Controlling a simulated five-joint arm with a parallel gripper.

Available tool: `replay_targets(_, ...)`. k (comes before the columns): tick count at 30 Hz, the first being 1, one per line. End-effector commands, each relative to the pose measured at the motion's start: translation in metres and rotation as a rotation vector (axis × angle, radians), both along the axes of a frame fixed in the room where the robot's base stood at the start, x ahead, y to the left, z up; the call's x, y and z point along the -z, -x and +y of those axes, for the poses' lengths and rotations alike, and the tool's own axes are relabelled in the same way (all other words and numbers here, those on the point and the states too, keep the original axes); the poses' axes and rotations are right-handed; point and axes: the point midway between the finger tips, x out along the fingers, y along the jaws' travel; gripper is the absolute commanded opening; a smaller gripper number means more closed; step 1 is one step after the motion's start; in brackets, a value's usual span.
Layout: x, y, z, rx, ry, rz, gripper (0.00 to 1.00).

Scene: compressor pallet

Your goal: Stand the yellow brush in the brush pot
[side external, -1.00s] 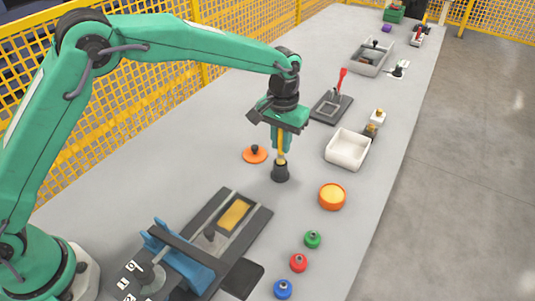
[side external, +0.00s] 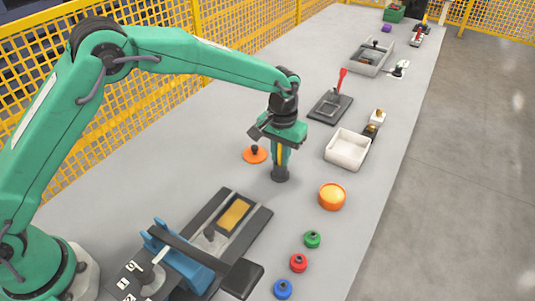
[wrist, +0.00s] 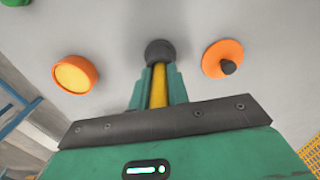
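The yellow brush (side external: 280,154) is upright between the two green fingers of my gripper (side external: 280,164). In the wrist view, the fingers (wrist: 159,85) lie close along both sides of the brush's yellow handle (wrist: 159,87), and the gripper looks shut on it. The dark round brush pot (side external: 280,175) stands on the table right below the fingertips. It also shows past the fingertips in the wrist view (wrist: 160,48). The brush's lower end is hidden at the pot and looks to be inside it.
An orange disc with a dark knob (side external: 255,155) lies left of the pot, and an orange round tub (side external: 332,197) stands to the right. A white bin (side external: 347,150) is behind. Green (side external: 312,240), red (side external: 298,263) and blue (side external: 283,289) knobs stand in front.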

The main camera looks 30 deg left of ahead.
Motion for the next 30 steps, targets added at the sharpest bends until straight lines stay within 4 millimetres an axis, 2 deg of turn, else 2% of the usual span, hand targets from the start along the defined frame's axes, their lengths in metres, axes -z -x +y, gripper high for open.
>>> replay_targets(1, 0.000, 0.000, 0.000, 0.000, 0.000, 0.000, 0.25)
replay_targets(3, 0.000, 0.000, 0.000, 0.000, 0.000, 0.000, 0.39)
replay_targets(17, -0.005, 0.000, 0.000, 0.000, 0.001, -0.002, 0.39)
replay_targets(23, -0.023, -0.001, 0.000, 0.000, 0.002, -0.004, 0.39)
replay_targets(30, -0.059, -0.001, 0.000, 0.000, 0.002, -0.004, 0.39)
